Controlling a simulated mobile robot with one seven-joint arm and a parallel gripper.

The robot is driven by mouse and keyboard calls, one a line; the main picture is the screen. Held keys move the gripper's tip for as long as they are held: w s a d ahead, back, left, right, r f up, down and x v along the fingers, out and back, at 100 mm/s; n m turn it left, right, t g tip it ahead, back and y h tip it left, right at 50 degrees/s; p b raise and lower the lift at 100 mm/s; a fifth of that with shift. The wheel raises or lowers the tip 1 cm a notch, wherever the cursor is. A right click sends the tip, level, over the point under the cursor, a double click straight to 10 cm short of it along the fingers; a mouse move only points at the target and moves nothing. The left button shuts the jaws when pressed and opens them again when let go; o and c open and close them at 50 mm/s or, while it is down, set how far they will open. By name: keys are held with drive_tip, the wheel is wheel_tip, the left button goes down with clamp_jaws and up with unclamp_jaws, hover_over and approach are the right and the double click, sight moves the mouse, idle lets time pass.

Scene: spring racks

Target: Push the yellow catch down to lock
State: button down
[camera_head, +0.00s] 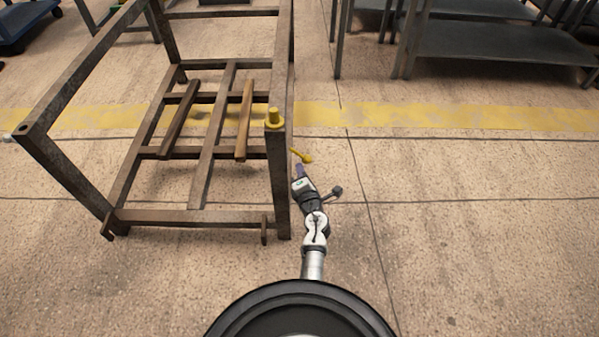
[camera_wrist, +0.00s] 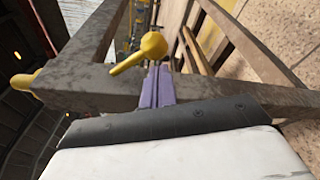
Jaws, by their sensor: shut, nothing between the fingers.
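The yellow catch (camera_head: 303,157) is a short lever with a round knob, sticking out to the right from the near right post of the rack. It also shows in the wrist view (camera_wrist: 150,47), slanted, with its knob in front of the post. My gripper (camera_head: 298,170) is beside the post, just below the knob in the head view. Its purple fingers (camera_wrist: 157,82) are together and empty, close to the knob. The knob partly overlaps the fingertips, and I cannot tell whether they touch.
The brown metal rack (camera_head: 281,195) is an open frame with wooden slats (camera_head: 245,120) inside. A yellow cap (camera_head: 274,118) sits on top of the near right post. Grey shelving (camera_head: 480,42) stands at the back right. The floor to the right is clear.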

drive_tip(key=shift+w, duration=0.15)
drive_tip(key=shift+w+d+r+p, duration=0.2)
drive_tip(key=shift+d+r+p, duration=0.15)
drive_tip(key=shift+d+p, duration=0.2)
idle(0.4)
